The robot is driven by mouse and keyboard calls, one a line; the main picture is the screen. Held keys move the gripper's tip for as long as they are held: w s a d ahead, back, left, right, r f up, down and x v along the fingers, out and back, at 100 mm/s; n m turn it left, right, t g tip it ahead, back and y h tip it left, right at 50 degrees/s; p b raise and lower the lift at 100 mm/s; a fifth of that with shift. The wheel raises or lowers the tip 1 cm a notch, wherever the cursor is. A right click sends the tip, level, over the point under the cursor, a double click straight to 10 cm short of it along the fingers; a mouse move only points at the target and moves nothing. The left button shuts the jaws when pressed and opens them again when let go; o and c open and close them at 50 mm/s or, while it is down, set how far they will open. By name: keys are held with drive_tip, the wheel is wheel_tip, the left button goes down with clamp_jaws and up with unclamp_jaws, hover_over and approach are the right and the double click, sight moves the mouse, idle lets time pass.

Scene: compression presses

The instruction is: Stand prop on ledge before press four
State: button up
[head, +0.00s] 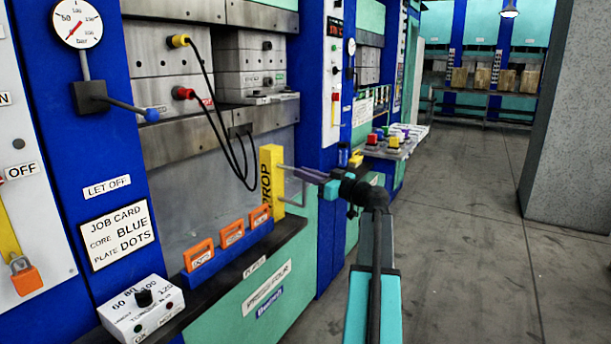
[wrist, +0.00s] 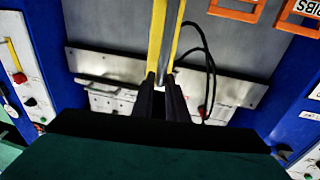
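The prop (head: 271,180) is a tall yellow post lettered PROP, with a grey handle on its right side. It is upright at the right end of the dark ledge (head: 292,228) before press four (head: 268,287); I cannot tell whether its foot touches the ledge. My gripper (head: 309,176) reaches it from the right, at the handle. In the wrist view the yellow prop (wrist: 157,30) with its grey handle bar runs down between the dark fingers (wrist: 162,82), which look closed on the handle. The fingertip contact is partly hidden.
Orange-framed tags (head: 232,233) stand in a blue rack on the ledge, left of the prop. Black cables (head: 222,125) hang behind it. A white dial box (head: 142,308) sits at the ledge's near end. Open floor (head: 460,230) lies to the right.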

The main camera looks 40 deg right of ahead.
drive_tip(key=o, duration=0.4)
drive_tip(key=shift+c, duration=0.2)
drive_tip(key=shift+o, duration=0.2)
drive_tip(key=shift+f, duration=0.1)
drive_tip(key=shift+s, duration=0.15)
drive_tip(key=s+d, duration=0.1)
drive_tip(key=s, duration=1.2)
drive_tip(key=shift+s+d+f, duration=0.2)
drive_tip(key=shift+s+f, duration=0.05)
drive_tip(key=shift+f, duration=0.1)
